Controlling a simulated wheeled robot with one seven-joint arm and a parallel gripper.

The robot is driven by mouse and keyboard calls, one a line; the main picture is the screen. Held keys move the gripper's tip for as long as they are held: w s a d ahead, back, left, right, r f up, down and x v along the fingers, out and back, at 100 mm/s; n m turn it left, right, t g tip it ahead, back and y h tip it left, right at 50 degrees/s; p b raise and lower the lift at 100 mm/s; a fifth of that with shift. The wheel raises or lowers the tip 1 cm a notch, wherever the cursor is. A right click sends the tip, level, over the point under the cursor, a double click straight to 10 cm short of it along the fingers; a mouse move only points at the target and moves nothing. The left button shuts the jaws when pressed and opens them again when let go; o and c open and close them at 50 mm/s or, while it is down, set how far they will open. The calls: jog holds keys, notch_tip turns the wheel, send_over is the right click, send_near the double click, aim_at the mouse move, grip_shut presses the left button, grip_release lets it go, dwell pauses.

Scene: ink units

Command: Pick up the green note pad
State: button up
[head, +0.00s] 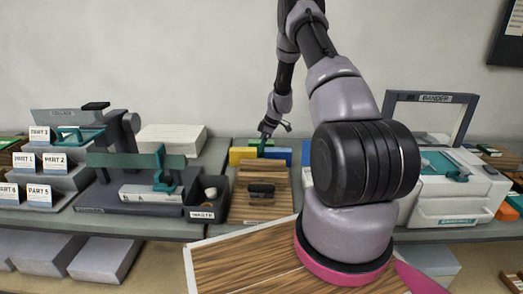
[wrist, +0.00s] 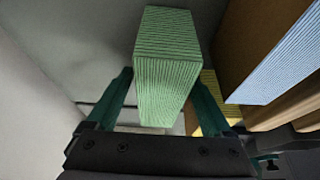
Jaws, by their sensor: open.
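The green note pad (wrist: 167,80) is a block of many sheets in the wrist view, upright between the two teal fingers of my gripper (wrist: 160,78). A finger stands on each side of it, with a gap visible at the left; contact on the right cannot be told. My gripper is open. In the head view, my gripper (head: 264,140) is small and far off, over the back of the wooden stand. The pad is hard to make out there, largely hidden by the gripper.
A yellow pad (head: 240,155) and a blue pad (head: 279,155) flank the spot; the blue pad (wrist: 275,65) is close at right in the wrist view. A wooden stand (head: 252,207) lies in front. A waste bin (head: 207,214) stands left, a bander machine (head: 455,190) right.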

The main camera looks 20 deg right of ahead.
jog(key=shift+f, duration=0.25)
dwell(0.5)
jog(key=shift+c, duration=0.3)
grip_shut()
